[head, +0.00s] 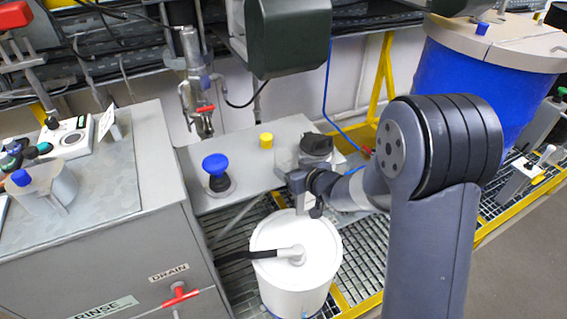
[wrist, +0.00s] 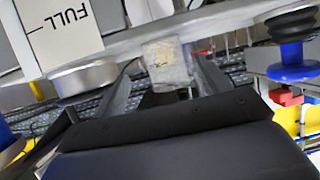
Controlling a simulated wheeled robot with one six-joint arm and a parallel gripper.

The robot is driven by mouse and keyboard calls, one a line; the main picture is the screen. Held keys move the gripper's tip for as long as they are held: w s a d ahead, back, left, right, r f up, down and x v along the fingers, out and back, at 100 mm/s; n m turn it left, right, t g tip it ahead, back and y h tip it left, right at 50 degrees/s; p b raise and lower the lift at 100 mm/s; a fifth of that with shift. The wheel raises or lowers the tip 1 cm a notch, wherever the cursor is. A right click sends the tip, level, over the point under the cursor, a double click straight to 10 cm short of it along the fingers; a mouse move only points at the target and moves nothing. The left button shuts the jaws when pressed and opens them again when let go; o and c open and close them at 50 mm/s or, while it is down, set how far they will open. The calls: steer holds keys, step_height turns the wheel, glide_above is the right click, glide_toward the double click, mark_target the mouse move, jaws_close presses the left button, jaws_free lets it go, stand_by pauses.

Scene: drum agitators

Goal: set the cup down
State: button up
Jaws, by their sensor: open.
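A grey, cup-like vessel with a dark round top (head: 316,146) stands on the grey shelf (head: 240,165), just behind my gripper; I cannot tell for certain that it is the cup. My gripper (head: 306,206) is over the rear of the white drum, at the shelf's front edge. In the wrist view, the jaws of my gripper (wrist: 165,85) are apart, with a pale block (wrist: 168,62) showing between or just beyond them. I cannot tell whether they touch it. My wrist hides part of the vessel in the head view.
A white drum (head: 275,240) with a black hose stands below my gripper. A blue knob (head: 217,170) and a yellow cap (head: 266,140) are on the shelf. A translucent vessel (head: 58,190) is on the left bench. The wrist view has a white panel marked FULL (wrist: 65,45).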

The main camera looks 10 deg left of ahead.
mark_target(288, 165)
steer(key=shift+s+a+p+x, duration=0.1)
steer(key=shift+a+p+x, duration=0.1)
steer(key=shift+x, duration=1.1)
steer(key=shift+s+a+p+x, duration=0.1)
steer(key=shift+p+x, duration=0.05)
steer(key=shift+x, duration=1.2)
steer(key=shift+r, duration=0.1)
steer(key=shift+d, duration=0.1)
steer(key=c, duration=1.1)
